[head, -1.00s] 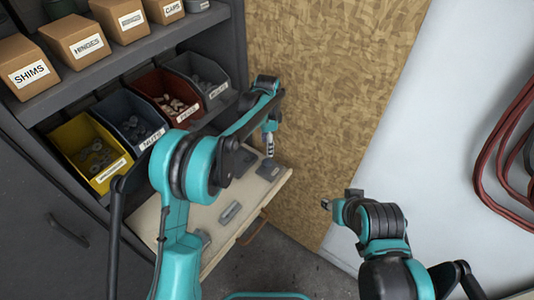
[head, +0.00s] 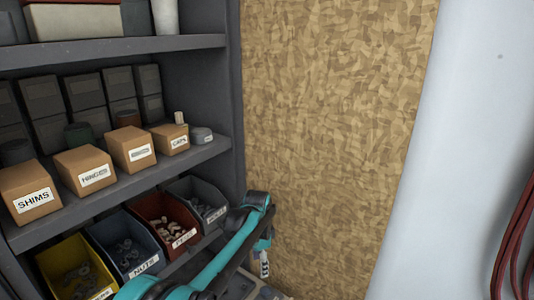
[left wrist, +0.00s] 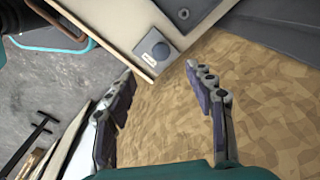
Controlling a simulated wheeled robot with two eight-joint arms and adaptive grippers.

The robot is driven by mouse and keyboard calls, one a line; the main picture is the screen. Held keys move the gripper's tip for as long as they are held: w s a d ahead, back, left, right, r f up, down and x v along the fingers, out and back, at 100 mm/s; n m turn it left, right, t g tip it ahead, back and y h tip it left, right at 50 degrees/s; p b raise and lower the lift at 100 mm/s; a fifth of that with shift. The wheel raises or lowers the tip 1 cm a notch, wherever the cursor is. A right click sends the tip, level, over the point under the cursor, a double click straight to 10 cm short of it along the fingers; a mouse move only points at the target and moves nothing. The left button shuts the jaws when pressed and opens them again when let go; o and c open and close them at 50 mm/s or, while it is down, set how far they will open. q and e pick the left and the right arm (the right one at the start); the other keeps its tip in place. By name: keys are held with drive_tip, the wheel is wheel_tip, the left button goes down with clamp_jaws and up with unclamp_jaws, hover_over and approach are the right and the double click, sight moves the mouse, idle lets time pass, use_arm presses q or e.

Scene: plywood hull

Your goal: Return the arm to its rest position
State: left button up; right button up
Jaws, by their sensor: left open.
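My left arm (head: 215,265) rises from the bottom of the head view and bends down at its elbow in front of the plywood panel. My left gripper (left wrist: 163,78) is open in the left wrist view, with nothing between its two spread fingers. Its fingers stand over the plywood panel (left wrist: 165,130), beside the pale drawer edge. In the head view only a small part of the gripper end shows at the bottom edge. My right arm and gripper are out of view.
Left is a grey shelf (head: 125,45) with labelled boxes, among them a shims box (head: 30,190). Below are yellow (head: 72,270), blue (head: 125,243) and red (head: 168,222) bins. A pale drawer (left wrist: 125,28) holds a grey labelled block (left wrist: 156,47). Red hoses (head: 515,245) hang right.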

use_arm(q)
drive_tip(key=s+a+r+n+t, duration=0.3)
drive_tip(key=s+a+r+n, duration=0.5)
drive_tip(key=s, duration=0.5)
drive_tip(key=s+a+f+n+t, duration=0.1)
drive_tip(key=s+a+n, duration=0.2)
drive_tip(key=s, duration=0.4)
drive_tip(key=s+a+f+n+t, duration=0.2)
drive_tip(key=s+a, duration=0.2)
drive_tip(key=s, duration=0.4)
drive_tip(key=shift+a+f+n+t, duration=0.2)
drive_tip(key=shift+a+n+t, duration=0.1)
drive_tip(key=shift+n, duration=0.1)
